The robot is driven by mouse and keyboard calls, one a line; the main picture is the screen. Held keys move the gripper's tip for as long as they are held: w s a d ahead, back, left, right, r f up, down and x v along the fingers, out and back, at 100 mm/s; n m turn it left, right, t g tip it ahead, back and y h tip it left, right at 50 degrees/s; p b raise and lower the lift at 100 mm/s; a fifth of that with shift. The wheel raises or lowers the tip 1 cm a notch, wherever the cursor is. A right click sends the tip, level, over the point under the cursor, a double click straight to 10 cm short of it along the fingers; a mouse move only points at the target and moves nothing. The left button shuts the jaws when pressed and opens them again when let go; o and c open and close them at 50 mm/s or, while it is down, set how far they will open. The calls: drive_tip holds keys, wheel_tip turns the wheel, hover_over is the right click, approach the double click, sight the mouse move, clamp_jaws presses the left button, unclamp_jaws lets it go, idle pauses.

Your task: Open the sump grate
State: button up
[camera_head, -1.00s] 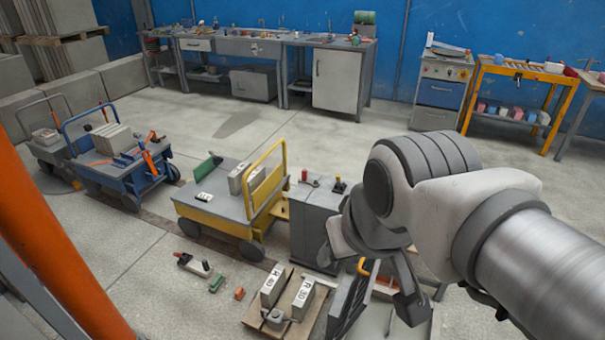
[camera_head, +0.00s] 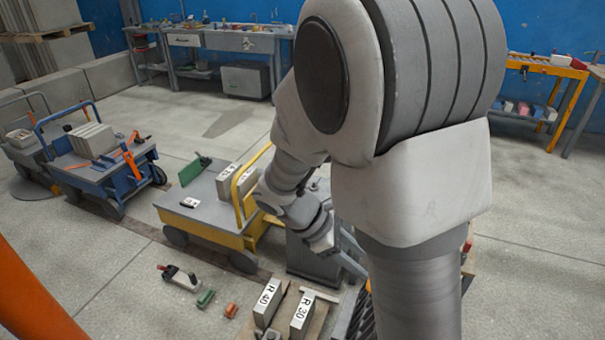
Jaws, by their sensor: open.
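A dark slatted panel (camera_head: 362,316), which looks like the sump grate, shows at the bottom edge, mostly hidden behind my arm. It looks tilted; its hinge and handle cannot be made out. My gripper (camera_head: 352,262) is open, in front of the grey cabinet and above and to the left of the visible slats. Its fingers point down and to the right, partly hidden by my own arm. I see nothing between them, and I cannot tell whether they touch anything.
A grey cabinet (camera_head: 313,262) stands behind my gripper, beside the yellow cart (camera_head: 207,237). Blocks marked R 40 (camera_head: 267,304) and R 30 (camera_head: 302,315) stand on a board at the front. A blue cart (camera_head: 100,180) is at left.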

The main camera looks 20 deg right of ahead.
drive_tip(key=w+d+f+n+t+h+b, duration=0.1)
drive_tip(key=w+f+n+t+h+b, duration=0.25)
drive_tip(key=f+n, duration=0.7)
drive_tip(key=w+d+f+n+t+h+b, duration=0.1)
drive_tip(key=w+f+n+t+h+b, duration=0.2)
drive_tip(key=f+n, duration=0.75)
drive_tip(key=w+f+n+t+h+b, duration=0.1)
drive_tip(key=w+f+n+t+b, duration=0.45)
drive_tip(key=f, duration=0.95)
drive_tip(key=shift+n+g, duration=0.5)
drive_tip(key=shift+n, duration=0.25)
drive_tip(key=x, duration=0.5)
drive_tip(key=s+d+b+x, duration=0.1)
drive_tip(key=x, duration=0.4)
drive_tip(key=s+x, duration=0.1)
drive_tip(key=x, duration=0.5)
drive_tip(key=shift+s+d+r+b, duration=0.1)
drive_tip(key=shift+s+r+b, duration=0.1)
drive_tip(key=shift+b, duration=0.15)
drive_tip(key=shift+c, duration=0.3)
clamp_jaws()
